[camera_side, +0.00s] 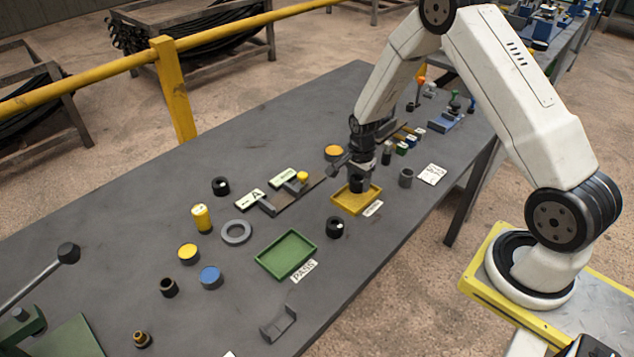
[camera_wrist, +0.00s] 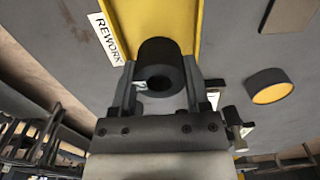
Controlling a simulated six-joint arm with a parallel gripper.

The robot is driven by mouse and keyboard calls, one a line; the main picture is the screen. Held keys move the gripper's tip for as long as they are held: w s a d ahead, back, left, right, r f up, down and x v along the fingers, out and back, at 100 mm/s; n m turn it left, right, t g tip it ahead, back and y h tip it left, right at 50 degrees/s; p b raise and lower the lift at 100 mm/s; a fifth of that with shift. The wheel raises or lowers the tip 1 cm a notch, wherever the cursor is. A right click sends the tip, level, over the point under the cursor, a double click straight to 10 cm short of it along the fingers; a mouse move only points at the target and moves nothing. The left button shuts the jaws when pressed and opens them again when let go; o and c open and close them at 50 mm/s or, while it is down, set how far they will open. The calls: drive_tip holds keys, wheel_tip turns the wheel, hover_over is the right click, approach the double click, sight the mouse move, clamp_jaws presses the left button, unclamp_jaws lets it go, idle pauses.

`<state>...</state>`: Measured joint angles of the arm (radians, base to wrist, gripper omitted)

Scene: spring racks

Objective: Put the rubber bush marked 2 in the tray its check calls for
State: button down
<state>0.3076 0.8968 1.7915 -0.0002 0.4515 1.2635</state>
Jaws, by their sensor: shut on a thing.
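My gripper (camera_side: 358,172) is over the yellow tray (camera_side: 376,191), which has a REWORK label in the wrist view (camera_wrist: 104,38). In the wrist view my gripper (camera_wrist: 160,68) is shut on a black hollow rubber bush (camera_wrist: 158,52). The green tray (camera_side: 267,262) labelled PASS (camera_side: 304,271) is empty, to the left and nearer the camera.
Other black bushes stand at the yellow tray's near side (camera_side: 335,228), by the gauge (camera_side: 220,186) and farther left (camera_side: 169,288). A gauge with labelled plates (camera_side: 284,178) lies left of the yellow tray. A grey cylinder (camera_side: 405,178) stands right.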

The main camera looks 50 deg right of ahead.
sight(357, 196)
drive_tip(key=shift+f, duration=1.35)
drive_tip(key=shift+f, duration=0.15)
drive_tip(key=shift+c, duration=1.7)
unclamp_jaws()
drive_tip(key=shift+r, duration=6.2)
